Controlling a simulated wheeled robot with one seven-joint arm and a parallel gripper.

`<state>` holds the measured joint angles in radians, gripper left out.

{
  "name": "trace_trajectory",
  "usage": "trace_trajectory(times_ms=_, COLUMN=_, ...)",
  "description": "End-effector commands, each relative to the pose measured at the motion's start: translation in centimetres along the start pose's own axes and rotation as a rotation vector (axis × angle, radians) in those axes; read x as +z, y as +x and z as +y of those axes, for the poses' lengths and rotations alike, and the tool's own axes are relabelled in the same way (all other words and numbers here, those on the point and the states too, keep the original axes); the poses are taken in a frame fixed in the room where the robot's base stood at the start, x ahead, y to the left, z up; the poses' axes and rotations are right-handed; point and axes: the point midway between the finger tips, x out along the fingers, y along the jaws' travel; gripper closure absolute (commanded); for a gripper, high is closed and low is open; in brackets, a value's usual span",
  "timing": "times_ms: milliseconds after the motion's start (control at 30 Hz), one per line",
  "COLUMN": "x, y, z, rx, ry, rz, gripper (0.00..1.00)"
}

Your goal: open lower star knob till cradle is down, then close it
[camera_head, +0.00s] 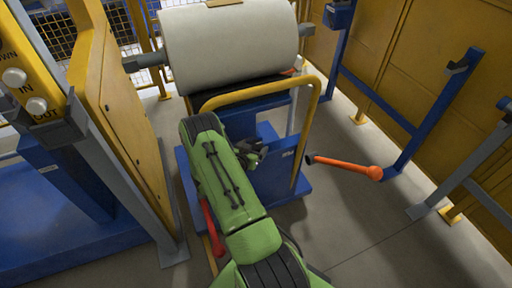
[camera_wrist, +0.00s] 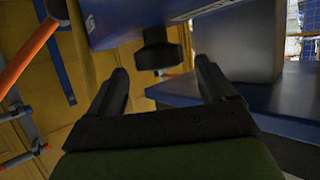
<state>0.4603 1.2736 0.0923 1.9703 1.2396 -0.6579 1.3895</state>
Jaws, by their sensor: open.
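A dark knob (camera_wrist: 158,50) sticks out from a blue housing (camera_wrist: 130,15) in the wrist view. My gripper (camera_wrist: 162,66) is open, with one finger on each side of the picture and the knob showing between and beyond the tips. I see no contact with the knob. In the head view my gripper (camera_head: 253,151) is small and dark beside the blue lift cart (camera_head: 275,178); the knob cannot be made out there. A large white roll (camera_head: 230,47) sits over the cart's dark cradle (camera_head: 240,93).
A yellow handle rail (camera_head: 262,87) arches over my gripper. A yellow machine panel (camera_head: 112,95) stands close on the left. Open grey floor (camera_head: 350,235) lies at the lower right.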

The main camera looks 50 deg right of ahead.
Motion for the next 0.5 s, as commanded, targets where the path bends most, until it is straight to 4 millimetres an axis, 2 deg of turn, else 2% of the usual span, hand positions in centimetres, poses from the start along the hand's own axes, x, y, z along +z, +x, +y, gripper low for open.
trace_trajectory(times_ms=33, x=0.1, y=1.2, z=0.1, rx=0.002, ry=0.007, rz=0.003, gripper=0.17)
trace_trajectory(times_ms=100, x=0.1, y=2.3, z=0.1, rx=0.003, ry=0.004, rz=0.002, gripper=0.17)
trace_trajectory(times_ms=200, x=0.1, y=3.3, z=0.0, rx=0.001, ry=0.001, rz=0.002, gripper=0.17)
trace_trajectory(times_ms=500, x=0.0, y=3.6, z=0.0, rx=-0.001, ry=-0.003, rz=0.0, gripper=0.19)
